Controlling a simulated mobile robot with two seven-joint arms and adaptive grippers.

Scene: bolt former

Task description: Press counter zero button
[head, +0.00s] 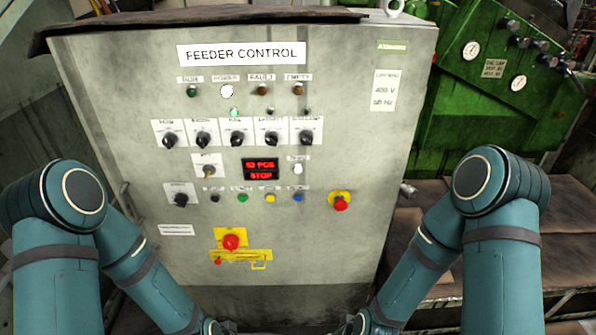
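A grey control cabinet (340,110) labelled FEEDER CONTROL fills the middle of the head view. Its red display (261,169) reads 52 PCS and STOP. A white button (297,169) sits just right of the display under a small label I cannot read clearly. Below is a row with a black button (215,198), a green button (242,198), a yellow button (270,198) and a blue button (297,198); their labels are too small to read. I cannot tell which is the counter zero button. My arms bend down on both sides; neither gripper shows clearly at the lower edge.
A red emergency stop (340,202) on yellow is at the right, and a red rotary switch (231,242) on yellow is lower down. Several black selector knobs (236,138) stick out above the display. A green machine (480,90) and brown benches (410,235) stand at the right.

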